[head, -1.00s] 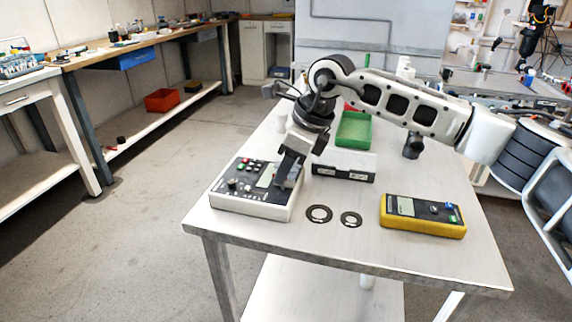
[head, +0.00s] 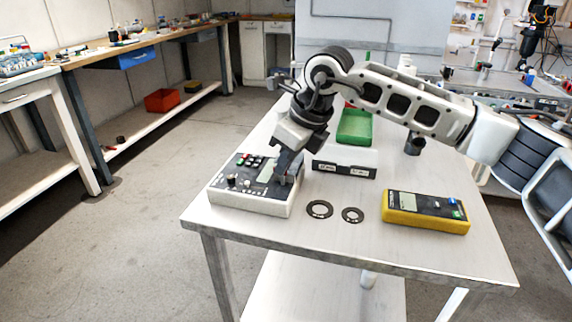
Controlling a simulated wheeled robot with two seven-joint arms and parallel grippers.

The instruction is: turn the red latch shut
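I cannot make out a red latch for certain. A small bit of red (head: 347,104) shows behind my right arm, at the far end of the green tray, too small to identify. The grey-white control box (head: 250,203) sits on the near left of the table, with knobs, small coloured buttons and a display on top. My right gripper (head: 284,181) points down at the right part of the box top, its fingers hiding that part. I cannot tell whether the fingers touch the box or are apart from each other. My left gripper is not in view.
The metal table (head: 400,252) also holds a yellow multimeter (head: 425,213), two dark rings (head: 319,209), a white box with black labels (head: 343,167) and a green tray (head: 354,127). The front strip of the table is clear. A workbench (head: 120,45) runs along the left.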

